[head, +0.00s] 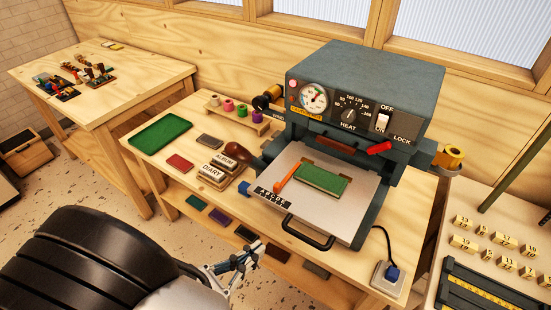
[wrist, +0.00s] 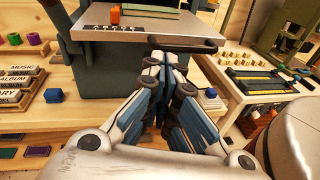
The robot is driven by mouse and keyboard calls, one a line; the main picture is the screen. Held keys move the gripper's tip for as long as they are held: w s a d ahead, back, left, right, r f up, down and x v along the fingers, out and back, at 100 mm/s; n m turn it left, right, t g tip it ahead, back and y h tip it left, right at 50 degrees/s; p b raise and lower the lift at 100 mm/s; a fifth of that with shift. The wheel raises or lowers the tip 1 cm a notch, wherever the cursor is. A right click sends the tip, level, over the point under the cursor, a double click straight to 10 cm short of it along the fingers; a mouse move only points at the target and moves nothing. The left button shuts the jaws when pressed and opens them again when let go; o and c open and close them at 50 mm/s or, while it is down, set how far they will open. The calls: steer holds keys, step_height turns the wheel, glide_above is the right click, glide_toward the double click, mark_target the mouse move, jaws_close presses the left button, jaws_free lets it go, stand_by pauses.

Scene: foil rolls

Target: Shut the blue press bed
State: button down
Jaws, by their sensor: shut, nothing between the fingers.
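The press (head: 362,95) is a blue-grey machine with a gauge, a heat knob and a switch on its front. Its flat bed (head: 335,212) sticks out toward me, with a dark handle (head: 307,236) at its front edge. On the bed lie a green block (head: 322,179) and an orange strip (head: 290,174). The bed (wrist: 150,22) and its handle (wrist: 185,45) also show in the wrist view. My gripper (head: 254,249) is shut and empty, below and left of the handle. In the wrist view my gripper (wrist: 164,60) is just below the handle; contact cannot be told.
The bench (head: 170,142) carries a green tray (head: 160,133), label blocks (head: 213,176), and coloured spools (head: 243,110). A side table (head: 500,215) with number blocks stands at right.

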steer(key=s+a+f+n+t+y, duration=0.2)
steer(key=a+n+t, duration=0.1)
steer(key=t, duration=0.1)
steer(key=b, duration=0.3)
glide_toward(301, 186)
step_height(301, 186, down, 2)
steer(key=a, duration=0.2)
steer(key=shift+s+d+f, duration=0.15)
steer(key=shift+s, duration=0.2)
steer(key=shift+w, duration=0.1)
steer(key=p+x, duration=0.1)
steer(key=x, duration=1.2)
steer(key=shift+d, duration=0.25)
